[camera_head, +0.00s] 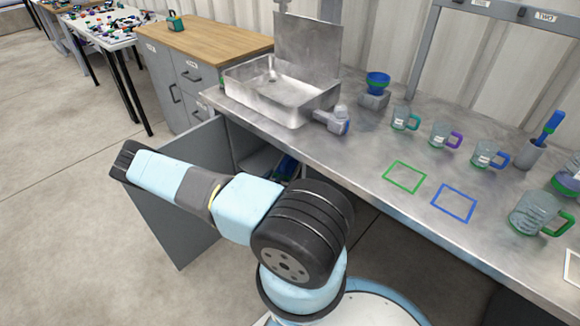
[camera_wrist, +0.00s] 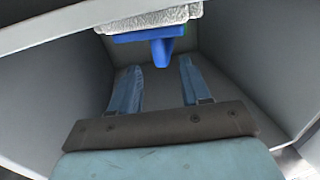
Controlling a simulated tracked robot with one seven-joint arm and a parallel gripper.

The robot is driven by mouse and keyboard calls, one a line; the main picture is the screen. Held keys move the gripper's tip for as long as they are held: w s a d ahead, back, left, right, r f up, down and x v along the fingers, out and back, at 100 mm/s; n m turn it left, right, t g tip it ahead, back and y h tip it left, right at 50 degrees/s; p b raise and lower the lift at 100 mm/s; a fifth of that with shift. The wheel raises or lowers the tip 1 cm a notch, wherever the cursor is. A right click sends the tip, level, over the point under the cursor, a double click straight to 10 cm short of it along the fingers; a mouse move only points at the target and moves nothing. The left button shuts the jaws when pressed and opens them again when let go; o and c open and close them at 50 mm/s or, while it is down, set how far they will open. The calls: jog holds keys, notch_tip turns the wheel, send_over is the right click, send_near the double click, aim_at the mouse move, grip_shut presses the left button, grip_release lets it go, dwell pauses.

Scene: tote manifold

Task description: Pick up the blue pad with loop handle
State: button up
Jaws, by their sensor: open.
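The blue pad with loop handle (camera_wrist: 150,34) shows at the top of the wrist view, with a pale grey, rough layer along its upper side. Its blue handle points down in the picture, toward the space between my fingers; the loop shape cannot be made out from here. My gripper (camera_wrist: 157,84) is open and empty, with one finger on each side below the handle. The handle appears apart from both fingers. In the head view my gripper cannot be made out, and a small patch of blue shows in the opening under the counter.
Grey panels enclose my gripper on both sides in the wrist view. In the head view an open grey cabinet door (camera_head: 165,215) stands under the metal counter (camera_head: 350,180). A sink (camera_head: 280,95), several mugs and green and blue square outlines are on top.

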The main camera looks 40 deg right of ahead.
aim_at(283, 168)
jog(key=shift+f+x, duration=0.1)
jog(key=shift+x, duration=1.7)
jog(key=shift+f+x, duration=0.15)
jog(key=shift+x, duration=1.65)
jog(key=shift+w, duration=0.1)
grip_shut()
